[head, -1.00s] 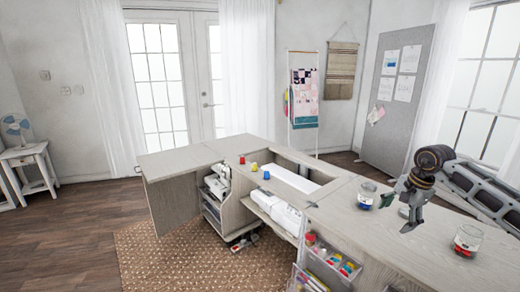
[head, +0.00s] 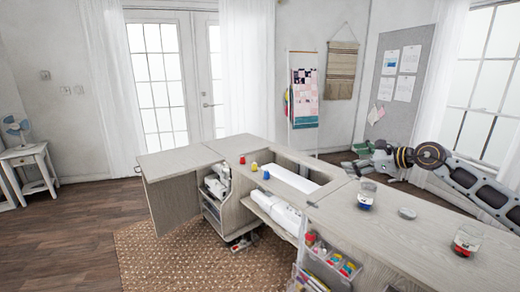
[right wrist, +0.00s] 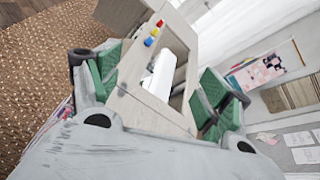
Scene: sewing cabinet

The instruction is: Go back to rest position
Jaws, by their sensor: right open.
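My right gripper (head: 358,160) is raised above the far edge of the cabinet top, beyond the jars in the head view. In the right wrist view its two green-padded fingers (right wrist: 158,98) are spread wide with nothing between them. Beyond them shows the sewing cabinet (right wrist: 140,103) with its opening. In the head view the cabinet (head: 345,203) stands in the middle and right. My left gripper is not in view.
Two glass jars, one with blue contents (head: 366,196) and one with red contents (head: 467,241), stand on the cabinet top. A grey round lid (head: 407,213) lies between them. Colored spools (head: 254,167) sit near the opening. A pinboard (head: 393,95) stands behind.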

